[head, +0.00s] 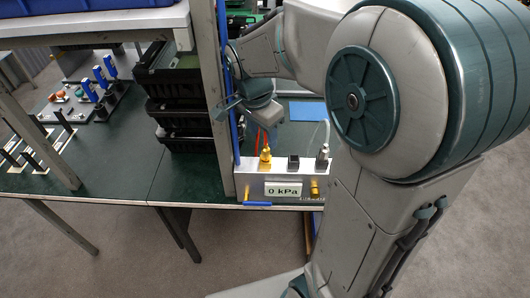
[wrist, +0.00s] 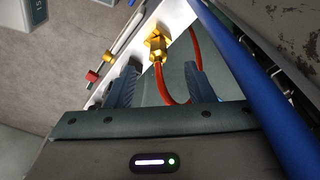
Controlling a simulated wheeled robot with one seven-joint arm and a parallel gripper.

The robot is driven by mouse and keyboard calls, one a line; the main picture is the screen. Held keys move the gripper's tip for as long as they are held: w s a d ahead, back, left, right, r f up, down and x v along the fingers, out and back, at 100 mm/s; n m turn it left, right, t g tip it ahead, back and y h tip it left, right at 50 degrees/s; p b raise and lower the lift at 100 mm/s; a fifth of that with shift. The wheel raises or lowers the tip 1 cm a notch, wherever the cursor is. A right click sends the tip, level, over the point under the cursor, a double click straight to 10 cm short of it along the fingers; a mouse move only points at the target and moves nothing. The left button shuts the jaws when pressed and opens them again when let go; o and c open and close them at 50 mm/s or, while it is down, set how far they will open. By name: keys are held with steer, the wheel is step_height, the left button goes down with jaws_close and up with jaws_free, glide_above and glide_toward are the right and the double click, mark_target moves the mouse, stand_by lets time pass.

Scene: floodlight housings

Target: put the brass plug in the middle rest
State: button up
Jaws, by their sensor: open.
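The brass plug (head: 265,158) stands upright at the left of the white box's top in the head view, with a red hose on it. In the wrist view the brass plug (wrist: 157,45) lies just beyond my fingertips, roughly in line with the gap. My gripper (wrist: 161,65) is open and empty, its two blue-grey fingers apart with the red hose (wrist: 168,92) looping between them. In the head view the fingers are hard to make out. A small black block (head: 293,162), possibly the middle rest, sits at mid-top of the box, with no plug visible in it.
The white box (head: 251,186) has a 0 kPa display (head: 283,190). A grey plug with a pale hose (head: 322,155) stands at its right. A metal post with a blue strip (head: 237,130) rises close to its left.

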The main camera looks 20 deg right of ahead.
mark_target(265, 144)
steer(key=shift+w+d+f, duration=0.1)
steer(key=shift+d+f, duration=0.15)
steer(key=shift+f, duration=1.1)
steer(key=shift+d+f, duration=0.2)
steer(key=shift+f, duration=1.15)
jaws_close()
